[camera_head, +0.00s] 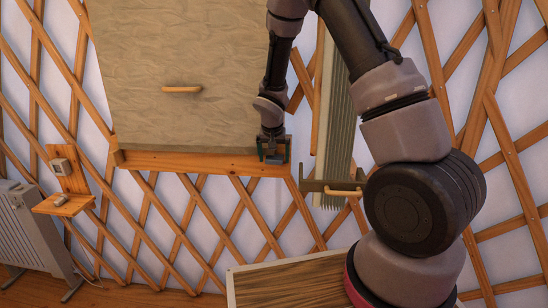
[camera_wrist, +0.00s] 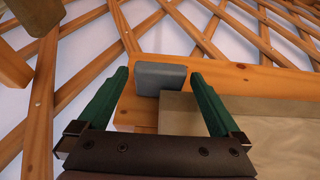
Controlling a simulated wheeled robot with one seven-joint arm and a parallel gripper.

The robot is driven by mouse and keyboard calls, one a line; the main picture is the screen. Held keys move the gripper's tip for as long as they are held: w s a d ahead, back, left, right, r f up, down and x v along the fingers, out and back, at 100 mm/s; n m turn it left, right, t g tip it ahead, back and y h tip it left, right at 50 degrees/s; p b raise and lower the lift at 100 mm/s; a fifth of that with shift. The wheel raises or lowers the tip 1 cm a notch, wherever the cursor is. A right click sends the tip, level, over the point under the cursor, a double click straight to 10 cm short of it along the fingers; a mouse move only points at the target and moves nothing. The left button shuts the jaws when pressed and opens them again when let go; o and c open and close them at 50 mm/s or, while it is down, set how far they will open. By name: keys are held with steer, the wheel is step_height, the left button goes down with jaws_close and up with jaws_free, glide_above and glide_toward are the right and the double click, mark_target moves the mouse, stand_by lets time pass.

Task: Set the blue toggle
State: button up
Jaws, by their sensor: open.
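A small blue-grey block (camera_wrist: 160,80), which looks like the blue toggle, sits on a wooden rail in the wrist view. It is at the rail's corner, beside the beige panel. My gripper (camera_wrist: 159,73) is open, with one green finger on each side of the block. I cannot tell whether either finger touches it. In the head view my gripper (camera_head: 273,152) is at the right end of the wooden rail (camera_head: 200,163) under the panel. There it largely hides the block.
The beige panel (camera_head: 190,60) has a wooden handle (camera_head: 182,89). A grey-green bracket with a wooden handle (camera_head: 343,192) is right of my gripper. A wooden-topped surface (camera_head: 290,285) stands below. A small shelf (camera_head: 63,204) and a radiator (camera_head: 30,235) are at left. Lattice covers the wall.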

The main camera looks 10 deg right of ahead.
mark_target(268, 164)
steer(key=c, duration=1.2)
steer(key=shift+a, duration=0.1)
steer(key=shift+w+a+f+n+g+h, duration=0.1)
steer(key=shift+a+f+n+g+h, duration=0.05)
steer(key=shift+h, duration=0.35)
steer(key=shift+a+f+n+g+h, duration=0.1)
steer(key=shift+f+n+g+h, duration=0.05)
steer(key=shift+h, duration=0.35)
steer(key=h, duration=0.2)
steer(key=f+n+g+h, duration=0.1)
steer(key=h, duration=0.1)
steer(key=shift+a+f+h, duration=0.2)
steer(key=shift+h, duration=0.2)
steer(key=h, duration=0.2)
steer(key=f+n+h, duration=0.1)
steer(key=h, duration=0.1)
steer(key=shift+f+g, duration=0.2)
steer(key=shift+g, duration=0.2)
steer(key=shift+d+f+n+h, duration=0.15)
steer(key=shift+f+n+h, duration=0.1)
steer(key=shift+h, duration=0.6)
steer(key=shift+d+f+n+h, duration=0.15)
steer(key=shift+n+h, duration=0.15)
steer(key=shift+h, duration=0.6)
steer(key=shift+d+f+n+h, duration=0.1)
steer(key=shift+f+n+h, duration=0.15)
steer(key=shift+h, duration=0.6)
steer(key=shift+g, duration=0.3)
